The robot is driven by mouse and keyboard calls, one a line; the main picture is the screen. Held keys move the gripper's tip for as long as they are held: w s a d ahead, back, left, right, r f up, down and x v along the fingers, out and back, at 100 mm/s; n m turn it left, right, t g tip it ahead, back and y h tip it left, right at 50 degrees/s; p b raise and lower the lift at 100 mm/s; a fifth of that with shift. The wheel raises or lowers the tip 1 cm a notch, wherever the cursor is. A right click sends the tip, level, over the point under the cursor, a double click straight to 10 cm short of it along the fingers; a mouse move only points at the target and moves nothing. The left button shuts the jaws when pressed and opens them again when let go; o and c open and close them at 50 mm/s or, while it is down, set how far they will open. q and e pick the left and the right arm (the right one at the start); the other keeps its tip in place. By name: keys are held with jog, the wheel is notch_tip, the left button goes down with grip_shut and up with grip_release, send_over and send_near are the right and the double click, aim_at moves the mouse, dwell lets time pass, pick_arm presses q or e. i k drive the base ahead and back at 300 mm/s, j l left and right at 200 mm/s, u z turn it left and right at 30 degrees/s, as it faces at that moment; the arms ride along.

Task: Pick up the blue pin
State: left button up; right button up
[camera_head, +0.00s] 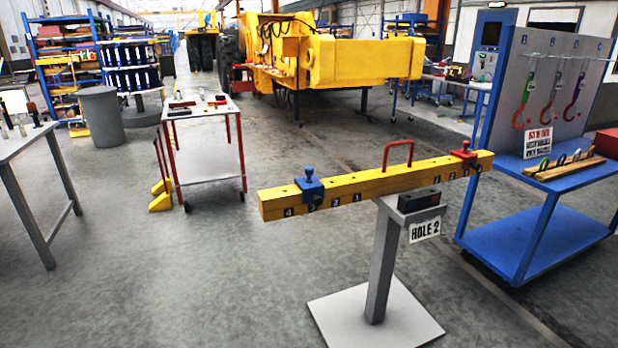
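A blue block-shaped piece with a small knob on top (310,187) sits on the left half of the yellow beam (365,187). It is the only blue fitting on the beam; I cannot tell a separate pin within it. Its lower front covers part of the beam's number labels. A matching red piece (464,155) sits near the beam's right end. The beam rests on a grey post stand (381,265) and has a red handle at its middle. A sign reading "HOLE 2" (424,229) hangs at the post's top. Neither of my grippers is in view.
A dark box (419,199) sits on the stand's top. A blue cart (535,238) with hanging hooks stands at right. A red-legged table (203,110) stands behind, a grey table (22,140) at far left. The floor left of the stand is clear.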

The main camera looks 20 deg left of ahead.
aim_at(308, 170)
jog(key=i+l+u, duration=0.1)
jog(key=i+u, duration=0.15)
jog(key=i, duration=0.25)
jog(key=i+l+u, duration=0.25)
jog(key=i, duration=0.2)
